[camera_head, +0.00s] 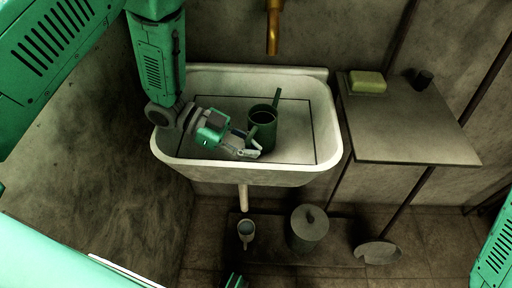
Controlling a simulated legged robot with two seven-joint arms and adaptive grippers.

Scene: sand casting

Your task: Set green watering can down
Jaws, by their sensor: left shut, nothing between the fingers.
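The green watering can (264,131) stands upright inside the white sink (330,118), near its middle. Its spout or handle rises at the upper right. My left gripper (256,150) reaches in over the left side of the sink. Its fingers are shut with nothing between them, close to the lower left side of the can; I cannot tell whether they touch it. The right gripper is not clearly in view.
A brass tap (273,28) hangs above the sink. A shelf (420,130) at the right holds a yellow-green sponge or soap (367,82) and a small dark cup (423,79). Below are a mug (246,232), a lidded pot (309,228) and a round-ended tool (377,252).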

